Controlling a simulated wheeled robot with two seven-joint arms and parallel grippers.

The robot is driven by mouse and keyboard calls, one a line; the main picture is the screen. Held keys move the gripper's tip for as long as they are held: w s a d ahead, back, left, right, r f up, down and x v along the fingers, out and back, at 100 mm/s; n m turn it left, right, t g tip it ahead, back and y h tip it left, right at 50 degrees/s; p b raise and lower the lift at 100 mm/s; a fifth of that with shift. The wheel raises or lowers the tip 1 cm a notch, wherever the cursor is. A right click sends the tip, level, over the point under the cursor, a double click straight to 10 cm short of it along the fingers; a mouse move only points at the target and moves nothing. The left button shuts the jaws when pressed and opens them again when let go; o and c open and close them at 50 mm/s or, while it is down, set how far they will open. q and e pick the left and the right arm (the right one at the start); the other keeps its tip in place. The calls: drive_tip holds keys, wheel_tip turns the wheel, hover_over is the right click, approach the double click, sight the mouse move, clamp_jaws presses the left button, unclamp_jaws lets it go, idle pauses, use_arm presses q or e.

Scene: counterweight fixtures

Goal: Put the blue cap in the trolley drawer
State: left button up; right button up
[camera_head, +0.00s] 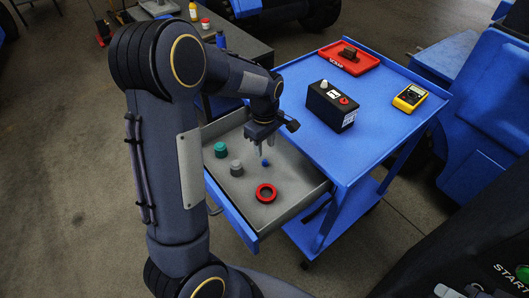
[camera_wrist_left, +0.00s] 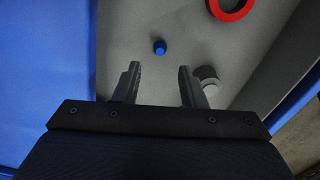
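The small blue cap (camera_head: 265,162) is inside the open grey-lined trolley drawer (camera_head: 230,197), apparently on its floor. It also shows in the left wrist view (camera_wrist_left: 159,47), ahead of my fingertips and clear of them. My left gripper (camera_head: 264,147) is above the drawer, close to the cap in the head view. In the wrist view its two fingers (camera_wrist_left: 161,80) are spread with nothing between them. The blue trolley (camera_head: 356,140) stands behind the drawer. My right gripper is in neither view.
The drawer also holds a red ring (camera_head: 265,193), a grey knob-like piece (camera_head: 236,168) and a green one (camera_head: 220,150). On the trolley top are a black battery (camera_head: 332,105), a red tray (camera_head: 348,62) and a yellow meter (camera_head: 410,97). A dark bench stands behind my left arm.

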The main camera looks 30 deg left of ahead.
sight(264, 160)
use_arm(q)
drive_tip(key=s+d+r+m+t+h, duration=0.25)
drive_tip(key=s+r+m, duration=0.35)
drive_tip(key=s+r, duration=0.6)
drive_tip(key=s+d+m+t+h, duration=0.1)
drive_tip(key=s+d+m+t, duration=0.2)
drive_tip(key=s+m, duration=0.4)
drive_tip(key=s+d, duration=0.1)
drive_tip(key=s, duration=0.2)
drive_tip(key=shift+s+d+r+m, duration=0.25)
drive_tip(key=shift+d+r+m, duration=0.05)
drive_tip(key=shift+d+m, duration=0.1)
wheel_tip(264, 160, up, 6)
drive_tip(key=p, duration=0.6)
